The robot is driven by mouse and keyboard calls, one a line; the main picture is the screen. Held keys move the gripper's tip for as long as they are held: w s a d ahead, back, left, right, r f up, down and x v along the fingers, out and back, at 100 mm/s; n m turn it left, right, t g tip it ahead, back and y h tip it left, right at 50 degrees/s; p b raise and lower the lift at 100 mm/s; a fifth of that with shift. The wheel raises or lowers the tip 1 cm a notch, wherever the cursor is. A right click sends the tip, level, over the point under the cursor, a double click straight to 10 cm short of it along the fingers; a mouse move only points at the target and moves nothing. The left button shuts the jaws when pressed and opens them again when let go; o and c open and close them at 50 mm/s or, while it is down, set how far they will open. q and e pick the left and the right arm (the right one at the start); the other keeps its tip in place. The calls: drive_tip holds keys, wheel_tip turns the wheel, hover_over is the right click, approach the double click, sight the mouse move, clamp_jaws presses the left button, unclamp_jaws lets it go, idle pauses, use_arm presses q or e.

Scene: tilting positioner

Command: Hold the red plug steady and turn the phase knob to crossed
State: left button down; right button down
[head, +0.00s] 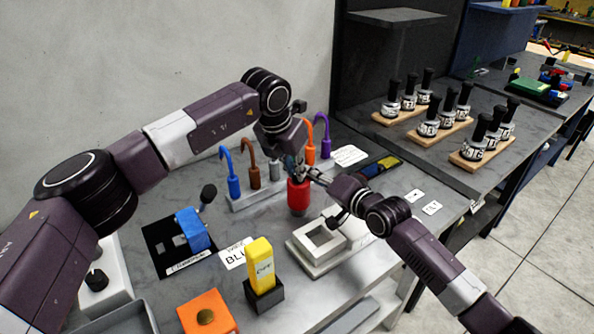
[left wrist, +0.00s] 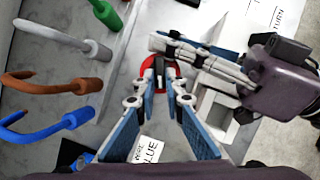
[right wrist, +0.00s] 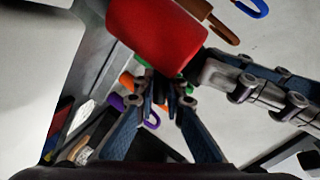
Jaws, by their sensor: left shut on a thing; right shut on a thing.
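The red plug (head: 298,196) stands upright at the middle of the bench. My left gripper (head: 297,170) reaches it from above, with its fingertips (left wrist: 162,80) closed at the plug's dark top, inside the red rim (left wrist: 146,68). My right gripper (head: 312,173) comes in from the right, its fingers (right wrist: 165,88) closed at the same top end of the plug (right wrist: 155,32). The fingertips overlap, so the exact contact is partly hidden. A black knob (head: 97,280) sits on a white box at the left. It may be the phase knob; its setting is unreadable.
Coloured hooked cables (head: 232,172) stand in a rack behind the plug. A pale block with a square opening (head: 322,240) lies in front. A yellow block (head: 261,265), an orange block (head: 206,312) and a blue switch (head: 193,230) occupy the front left.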

use_arm(q)
drive_tip(key=m, duration=0.1)
drive_tip(key=m+h, duration=0.1)
drive_tip(key=m, duration=0.1)
drive_tip(key=m+g, duration=0.1)
drive_tip(key=shift+w+a, duration=0.2)
drive_tip(key=shift+a, duration=0.05)
drive_tip(key=shift+w+a+m+g+h, duration=0.1)
drive_tip(key=shift+m+g+h, duration=0.15)
drive_tip(key=shift+m, duration=0.6)
drive_tip(key=shift+w+d+m+g+h, duration=0.15)
drive_tip(key=shift+m+g, duration=0.2)
drive_tip(key=shift+m, duration=0.55)
drive_tip(key=shift+w+a+m+g+h, duration=0.1)
drive_tip(key=shift+a+m+g+h, duration=0.15)
drive_tip(key=shift+m, duration=0.6)
drive_tip(key=shift+s+d, duration=0.1)
drive_tip(key=c, duration=2.3)
unclamp_jaws()
drive_tip(key=w+v, duration=0.1)
drive_tip(key=v, duration=1.1)
drive_tip(key=shift+s, duration=0.4)
drive_tip(key=shift+r, duration=0.1)
